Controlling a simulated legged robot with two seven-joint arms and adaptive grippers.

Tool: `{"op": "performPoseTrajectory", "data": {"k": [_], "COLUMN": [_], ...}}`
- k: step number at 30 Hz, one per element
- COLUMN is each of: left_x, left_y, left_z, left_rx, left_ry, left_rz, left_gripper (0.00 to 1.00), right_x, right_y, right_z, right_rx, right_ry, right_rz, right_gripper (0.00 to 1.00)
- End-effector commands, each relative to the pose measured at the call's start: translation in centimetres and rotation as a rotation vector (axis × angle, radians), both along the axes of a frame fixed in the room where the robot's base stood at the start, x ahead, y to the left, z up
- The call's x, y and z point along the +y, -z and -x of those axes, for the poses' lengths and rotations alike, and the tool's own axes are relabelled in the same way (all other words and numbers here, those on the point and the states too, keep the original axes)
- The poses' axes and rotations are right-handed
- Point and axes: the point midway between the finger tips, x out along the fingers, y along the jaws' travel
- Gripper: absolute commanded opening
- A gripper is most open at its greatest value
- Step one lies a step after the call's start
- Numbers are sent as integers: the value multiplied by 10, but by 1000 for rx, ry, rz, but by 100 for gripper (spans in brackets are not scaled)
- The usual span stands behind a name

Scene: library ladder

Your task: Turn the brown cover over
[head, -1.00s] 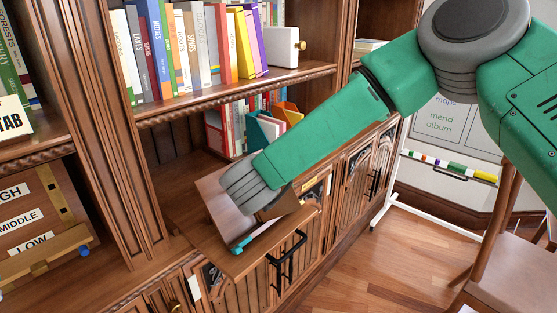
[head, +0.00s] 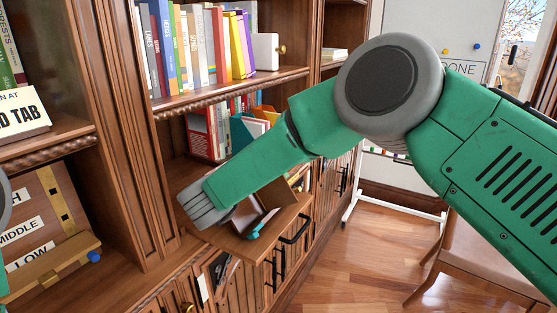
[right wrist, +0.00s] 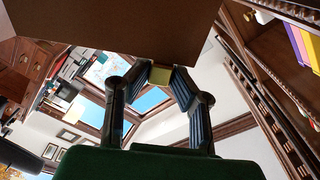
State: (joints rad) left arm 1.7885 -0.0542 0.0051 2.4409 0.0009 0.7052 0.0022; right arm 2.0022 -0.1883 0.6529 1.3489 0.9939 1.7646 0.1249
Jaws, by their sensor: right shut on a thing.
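The brown cover (head: 279,194) stands tilted up on the ledge of the bookcase, partly hidden behind my green right arm. In the right wrist view the brown cover (right wrist: 115,28) fills the top as a broad flat panel. My right gripper (right wrist: 161,74) has its fingers closed on a small yellowish tab at the cover's lower edge. In the head view the wrist hides the fingers. A teal piece (head: 262,222) lies on the ledge below the cover. My left gripper is not in view.
The bookcase post (head: 140,130) rises to the left. A shelf of books (head: 200,45) is above, and red and teal files (head: 225,130) stand behind the arm. Cabinet doors with black handles (head: 296,230) are below. A chair (head: 480,240) is at the right, with open floor before it.

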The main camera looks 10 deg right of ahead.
Motion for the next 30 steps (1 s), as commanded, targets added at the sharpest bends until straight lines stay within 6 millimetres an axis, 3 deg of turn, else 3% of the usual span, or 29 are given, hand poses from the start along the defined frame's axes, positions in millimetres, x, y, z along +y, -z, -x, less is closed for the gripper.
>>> {"op": "performPoseTrajectory", "data": {"k": [11,12,13,23,30], "left_x": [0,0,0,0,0], "left_y": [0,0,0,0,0], "left_z": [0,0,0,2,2], "left_rx": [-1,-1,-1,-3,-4], "left_ry": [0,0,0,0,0], "left_rz": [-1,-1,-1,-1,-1], "left_gripper": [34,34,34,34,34], "right_x": [6,6,6,9,39], "right_y": [4,4,4,2,4], "right_z": [2,2,2,4,31], "right_rx": [10,10,10,5,6], "right_ry": [-11,-11,-11,-10,-14], "right_rz": [-1,-2,-2,1,2], "right_gripper": [0,23,28,28,28]}}
